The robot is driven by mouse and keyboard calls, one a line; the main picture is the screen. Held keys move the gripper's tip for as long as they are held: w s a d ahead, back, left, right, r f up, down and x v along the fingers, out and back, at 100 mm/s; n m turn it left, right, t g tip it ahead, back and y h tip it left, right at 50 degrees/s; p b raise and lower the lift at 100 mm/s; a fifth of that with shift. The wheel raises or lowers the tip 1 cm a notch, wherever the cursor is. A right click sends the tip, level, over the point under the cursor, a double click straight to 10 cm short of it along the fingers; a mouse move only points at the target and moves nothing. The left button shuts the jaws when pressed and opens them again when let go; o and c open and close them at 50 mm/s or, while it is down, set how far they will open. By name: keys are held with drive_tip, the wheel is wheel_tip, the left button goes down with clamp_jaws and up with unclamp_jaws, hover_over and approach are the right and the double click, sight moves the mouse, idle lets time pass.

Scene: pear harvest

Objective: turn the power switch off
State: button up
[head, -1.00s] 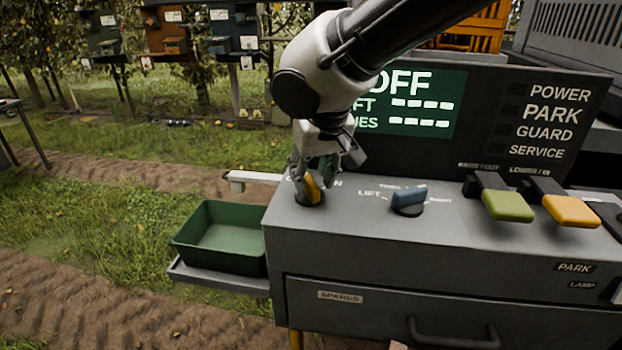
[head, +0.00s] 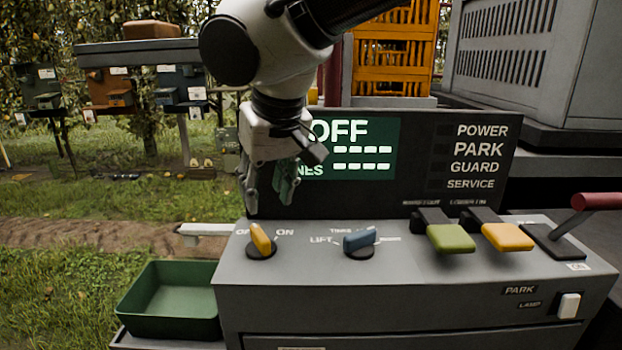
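The power switch is a yellow rotary knob (head: 262,240) at the left end of the grey console top. Its upper end tilts left, toward the partly hidden OFF label, with ON to its right. The display (head: 362,150) behind reads OFF in large letters. My gripper (head: 268,200) hangs above and just behind the knob, apart from it. Its fingers are spread with a gap between them and nothing held. The gripper and wrist cover the display's left part.
A blue selector knob (head: 360,239) marked LIFT sits to the right. Green (head: 451,238) and yellow (head: 507,237) paddles and a red-handled lever (head: 594,202) stand farther right. A green tray (head: 170,302) is at the console's left. Orange crates (head: 395,50) stand behind.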

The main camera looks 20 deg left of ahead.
drive_tip(key=w+d+f+h, duration=0.1)
drive_tip(key=w+d+f, duration=0.1)
drive_tip(key=d, duration=0.8)
drive_tip(key=w+d+f+g, duration=0.1)
drive_tip(key=w+d, duration=0.1)
drive_tip(key=d, duration=0.8)
drive_tip(key=w+d+f+h, duration=0.1)
drive_tip(key=w+d+f, duration=0.1)
drive_tip(key=d, duration=0.9)
drive_tip(key=s+d+m, duration=0.2)
drive_tip(key=d+m, duration=0.1)
drive_tip(key=d, duration=0.6)
drive_tip(key=s+d+r+m+t, duration=0.1)
drive_tip(key=s+d+m, duration=0.1)
drive_tip(key=d, duration=0.7)
drive_tip(key=s+d+m+t+h, duration=0.1)
drive_tip(key=d+m, duration=0.3)
drive_tip(key=d, duration=0.4)
drive_tip(key=shift+s+d+r+m, duration=0.15)
drive_tip(key=shift+s+d+m, duration=0.2)
drive_tip(key=shift+s, duration=0.55)
